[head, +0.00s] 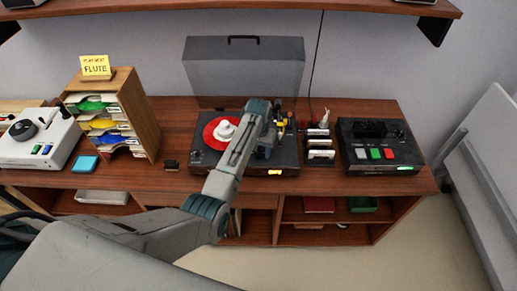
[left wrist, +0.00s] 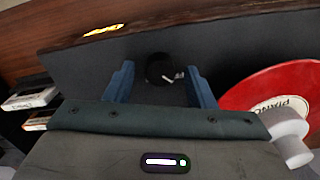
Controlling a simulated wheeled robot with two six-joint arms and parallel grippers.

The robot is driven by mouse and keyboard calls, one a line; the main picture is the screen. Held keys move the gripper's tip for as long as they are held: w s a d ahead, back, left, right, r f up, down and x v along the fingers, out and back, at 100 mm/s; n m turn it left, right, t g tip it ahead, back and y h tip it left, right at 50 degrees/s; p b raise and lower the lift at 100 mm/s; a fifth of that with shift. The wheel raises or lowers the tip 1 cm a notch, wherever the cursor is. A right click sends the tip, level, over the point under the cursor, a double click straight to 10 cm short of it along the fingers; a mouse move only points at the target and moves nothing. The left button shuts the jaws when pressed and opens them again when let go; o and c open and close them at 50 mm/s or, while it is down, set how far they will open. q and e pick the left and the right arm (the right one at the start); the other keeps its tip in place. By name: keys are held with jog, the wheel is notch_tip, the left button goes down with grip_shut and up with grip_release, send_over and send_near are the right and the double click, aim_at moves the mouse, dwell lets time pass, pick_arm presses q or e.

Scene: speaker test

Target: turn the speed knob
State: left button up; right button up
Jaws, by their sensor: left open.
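The black speed knob (left wrist: 158,70), with a pale pointer mark, shows in the left wrist view on the dark top of the turntable. My left gripper (left wrist: 160,76) is open, with one blue finger on each side of the knob. I cannot tell whether the fingers touch it. In the head view my left gripper (head: 263,150) is over the right part of the turntable (head: 205,158), and the arm hides the knob. A red record (head: 210,138) lies on the turntable; it also shows in the left wrist view (left wrist: 262,88). My right gripper is not in view.
A white puck-like piece (head: 225,130) sits on the record. A rack of cassettes (head: 320,150) and a black deck with coloured buttons (head: 378,148) stand to the right. A wooden sorter (head: 145,115) and a white device (head: 40,140) stand to the left. A grey lid (head: 245,75) rises behind.

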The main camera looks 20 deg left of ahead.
pick_arm(q)
jog(key=shift+f, duration=0.35)
jog(key=c, duration=1)
